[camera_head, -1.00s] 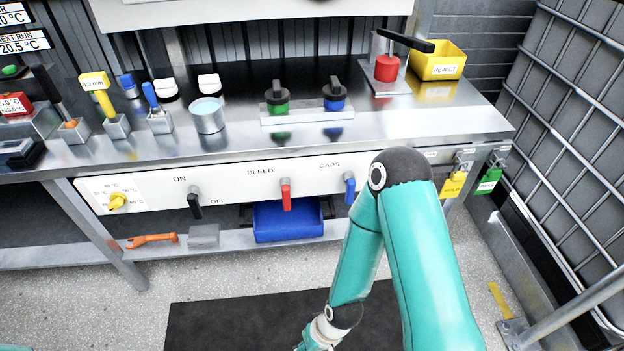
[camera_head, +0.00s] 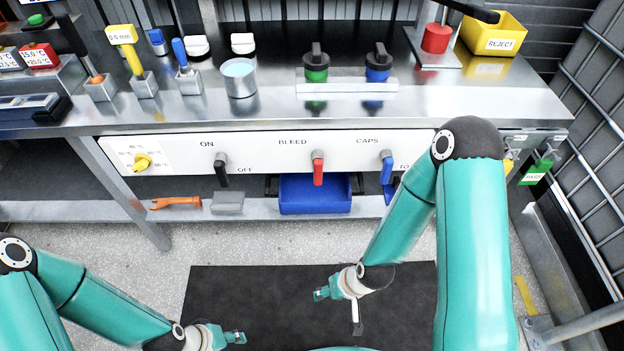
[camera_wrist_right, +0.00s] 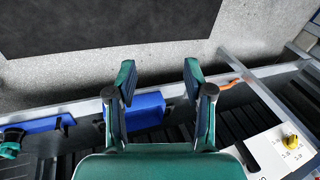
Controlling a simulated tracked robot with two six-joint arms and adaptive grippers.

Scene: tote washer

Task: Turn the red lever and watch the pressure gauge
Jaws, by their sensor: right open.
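The red lever (camera_head: 318,168) hangs straight down on the white front panel under the BLEED label. No pressure gauge can be made out in either view. My right gripper (camera_head: 321,294) is over the dark floor mat, below and apart from the red lever. In the right wrist view its two fingers (camera_wrist_right: 159,68) are spread with nothing between them. My left gripper (camera_head: 238,337) is low in the head view, left of the right one and far from the panel. It is too small to tell whether it is open.
On the panel are a black ON/OFF lever (camera_head: 221,170), a blue lever (camera_head: 387,168) under CAPS and a yellow knob (camera_head: 142,162). A mesh cage (camera_head: 597,150) stands at the right.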

